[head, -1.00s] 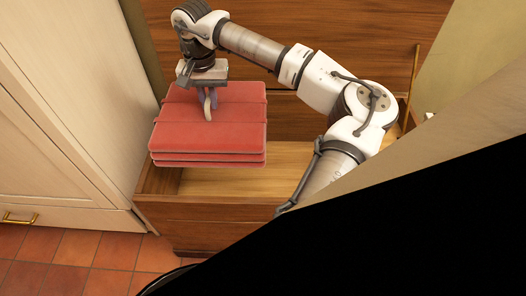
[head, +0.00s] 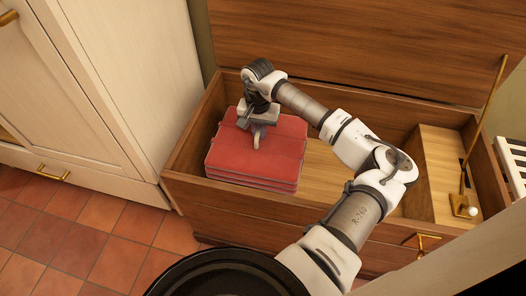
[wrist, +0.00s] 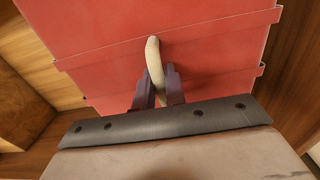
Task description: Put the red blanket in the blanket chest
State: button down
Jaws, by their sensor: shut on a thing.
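The red blanket (head: 258,158) is a folded stack with straps and a pale loop handle. It is inside the left part of the open wooden blanket chest (head: 215,204), low between the walls; I cannot tell if it touches the floor of the chest. My gripper (head: 257,138) is above the blanket, shut on its pale handle. In the wrist view the blanket (wrist: 160,70) fills the upper middle, and the fingers of my gripper (wrist: 158,92) close around the handle.
The chest's lid (head: 370,40) stands open at the back, with a brass stay (head: 482,135) at the right. A wooden tray or shelf (head: 440,170) fills the chest's right end. Bare chest floor shows right of the blanket.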

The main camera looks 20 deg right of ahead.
notch_tip(320, 180, down, 11)
jog(key=shift+r+b, duration=0.15)
jog(key=shift+b, duration=0.6)
jog(key=c, duration=1.5)
grip_release()
jog(key=shift+o, duration=0.2)
notch_tip(320, 180, up, 12)
jog(key=shift+f+p, duration=0.1)
jog(key=shift+p, duration=0.85)
